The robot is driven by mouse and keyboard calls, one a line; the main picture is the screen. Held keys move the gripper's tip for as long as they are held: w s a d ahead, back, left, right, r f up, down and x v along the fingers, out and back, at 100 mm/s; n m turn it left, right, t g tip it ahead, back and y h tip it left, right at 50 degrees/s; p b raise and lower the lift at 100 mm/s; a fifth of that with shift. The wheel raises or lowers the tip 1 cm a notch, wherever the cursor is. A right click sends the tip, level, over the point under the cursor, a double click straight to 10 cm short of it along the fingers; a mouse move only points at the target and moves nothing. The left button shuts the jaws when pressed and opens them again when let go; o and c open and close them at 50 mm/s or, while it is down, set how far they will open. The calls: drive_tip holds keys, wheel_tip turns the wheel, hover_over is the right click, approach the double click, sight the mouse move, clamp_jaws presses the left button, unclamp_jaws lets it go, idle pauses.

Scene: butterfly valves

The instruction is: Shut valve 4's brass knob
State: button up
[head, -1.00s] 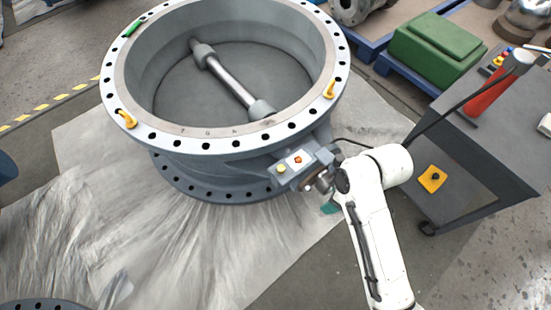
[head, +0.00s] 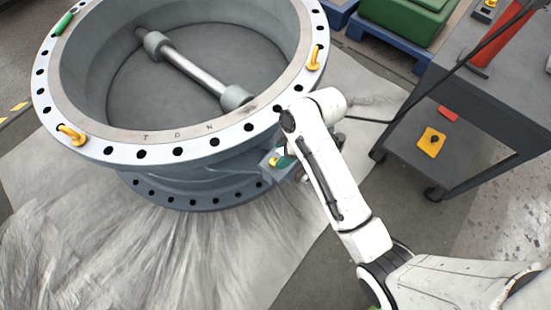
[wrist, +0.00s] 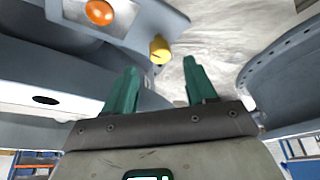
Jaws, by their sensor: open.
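The large grey butterfly valve (head: 215,155) lies flat with its disc and shaft showing inside the ring. I cannot read a number 4 on it. A small brass knob (wrist: 160,48) sticks out from the grey box on the valve's side in the wrist view. It appears between and just beyond my fingertips, with no contact visible. My gripper (wrist: 161,68) is open, with two teal fingers apart and nothing between their bases. In the head view my white arm hides most of the gripper and part of the box (head: 269,172).
An orange button (wrist: 99,11) sits on a pale plate beside the knob. A grey flange (wrist: 285,75) stands close on the right in the wrist view. A dark cart (head: 470,120) with a yellow item (head: 432,140) stands right of the valve. Crumpled sheeting (head: 200,260) covers the floor in front.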

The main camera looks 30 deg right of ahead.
sight(275, 161)
drive_tip(key=shift+b+x, duration=0.55)
drive_tip(key=shift+x, duration=1.7)
drive_tip(key=c, duration=1)
